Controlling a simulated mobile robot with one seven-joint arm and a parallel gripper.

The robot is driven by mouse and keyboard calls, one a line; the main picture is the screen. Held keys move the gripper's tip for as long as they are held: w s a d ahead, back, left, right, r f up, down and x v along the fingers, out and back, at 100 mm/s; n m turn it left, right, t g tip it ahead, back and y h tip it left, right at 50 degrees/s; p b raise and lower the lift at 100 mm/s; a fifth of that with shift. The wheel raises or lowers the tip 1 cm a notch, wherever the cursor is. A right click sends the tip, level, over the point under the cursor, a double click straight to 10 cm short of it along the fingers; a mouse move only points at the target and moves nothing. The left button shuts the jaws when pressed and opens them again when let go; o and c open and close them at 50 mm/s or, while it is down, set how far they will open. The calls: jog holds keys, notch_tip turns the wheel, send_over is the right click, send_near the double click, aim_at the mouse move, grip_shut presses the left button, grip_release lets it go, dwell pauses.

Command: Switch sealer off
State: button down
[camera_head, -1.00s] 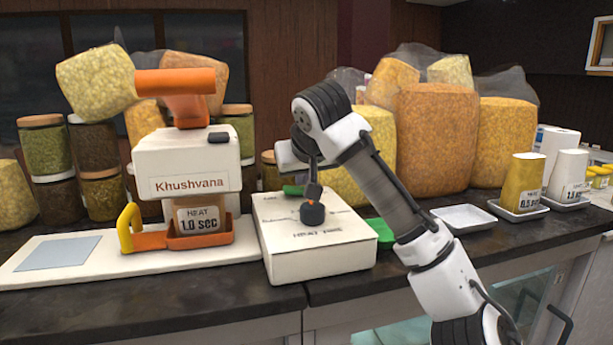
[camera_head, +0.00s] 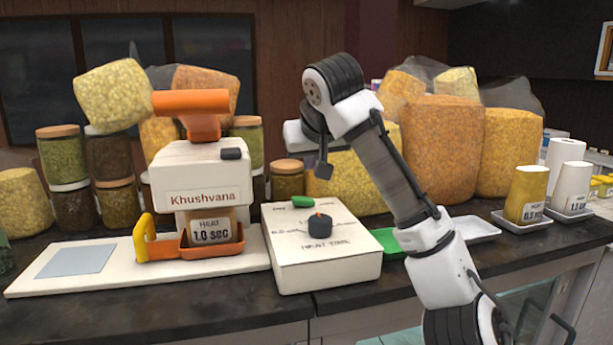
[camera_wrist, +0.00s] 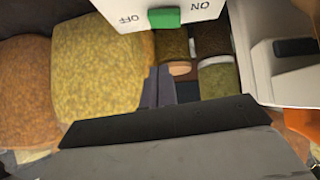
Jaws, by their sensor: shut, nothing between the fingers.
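The sealer is a white machine (camera_head: 205,175) marked Khushvana with an orange top handle (camera_head: 190,101). Beside it is a white control box (camera_head: 330,271) with a black dial (camera_head: 319,226) marked heat time and a green switch (camera_head: 304,201) at the back of its top. In the wrist view the green switch (camera_wrist: 163,18) sits between the OFF and ON labels, which appear upside down. I cannot tell which way it is set. My gripper (camera_head: 322,171) is shut and empty, raised above the box's back right area, apart from the switch. Its fingers also show in the wrist view (camera_wrist: 158,88).
Large snack bags (camera_head: 440,150) stand behind my arm. Jars (camera_head: 287,178) stand behind the box. A green item (camera_head: 388,241), a white tray (camera_head: 470,229) and cups (camera_head: 525,194) are to the right. An orange pan (camera_head: 212,243) with a yellow handle sits at the sealer.

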jog(key=d+b+v, duration=0.1)
jog(key=v, duration=0.6)
jog(key=shift+d+b, duration=0.3)
jog(key=shift+b, duration=0.1)
